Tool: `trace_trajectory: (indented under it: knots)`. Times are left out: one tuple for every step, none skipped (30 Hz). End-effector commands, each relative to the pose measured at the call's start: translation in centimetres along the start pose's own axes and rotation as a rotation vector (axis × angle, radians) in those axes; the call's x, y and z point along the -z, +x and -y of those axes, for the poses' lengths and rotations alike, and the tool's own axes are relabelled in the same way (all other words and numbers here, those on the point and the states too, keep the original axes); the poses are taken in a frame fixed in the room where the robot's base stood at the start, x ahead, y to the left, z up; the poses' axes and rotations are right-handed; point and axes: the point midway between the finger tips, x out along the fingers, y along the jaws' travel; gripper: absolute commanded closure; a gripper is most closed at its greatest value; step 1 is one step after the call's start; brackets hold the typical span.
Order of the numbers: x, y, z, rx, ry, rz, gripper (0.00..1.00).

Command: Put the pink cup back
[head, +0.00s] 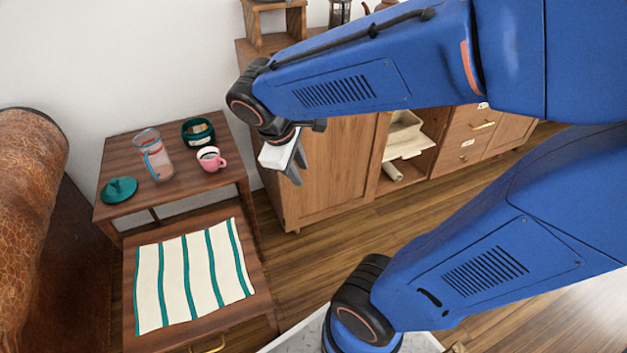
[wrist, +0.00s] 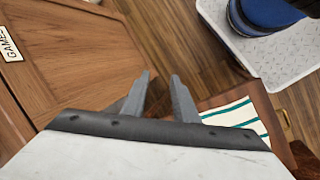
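The pink cup (head: 214,164) stands upright on the small wooden side table (head: 123,147) in the head view, with something dark inside it. My gripper (head: 297,172) hangs in the air to the right of that table, in front of the wooden cabinet. In the wrist view my gripper (wrist: 162,82) shows two grey fingers with a gap between them and nothing held. The cup does not show in the wrist view.
Close to the cup are a clear pitcher (head: 153,157), a dark green bowl (head: 198,131) and a green lid (head: 119,190). A striped cloth (head: 175,279) covers a lower wooden surface in front. The cabinet (head: 330,165) stands right; a leather armrest (head: 28,190) is left.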

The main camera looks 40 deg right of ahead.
Motion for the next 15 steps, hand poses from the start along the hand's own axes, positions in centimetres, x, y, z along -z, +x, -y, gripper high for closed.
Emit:
trace_trajectory:
  knots:
    - [-0.9,-0.4,0.2,0.018,0.059,-0.028,0.74]
    - [-1.3,-0.6,0.4,0.029,0.091,-0.045,0.74]
    - [-1.8,-0.9,0.7,0.044,0.137,-0.068,0.74]
    - [-2.1,-1.1,0.9,0.057,0.169,-0.084,0.74]
    - [-2.5,-1.2,1.1,0.067,0.201,-0.1,0.74]
    - [-3.0,-1.5,1.4,0.083,0.246,-0.122,0.74]
    - [-3.2,-1.7,1.6,0.095,0.279,-0.139,0.74]
    - [-3.6,-1.9,1.8,0.105,0.311,-0.157,0.74]
    - [-3.9,-2.2,2.1,0.119,0.354,-0.18,0.74]
    - [-4.2,-2.5,2.3,0.131,0.387,-0.197,0.74]
    - [-4.5,-2.7,2.6,0.142,0.418,-0.214,0.74]
    - [-4.8,-2.9,2.9,0.155,0.459,-0.236,0.74]
    - [-5.0,-3.2,3.1,0.166,0.49,-0.253,0.74]
    - [-5.2,-3.4,3.2,0.175,0.517,-0.269,0.74]
    - [-5.4,-3.6,3.5,0.186,0.551,-0.289,0.74]
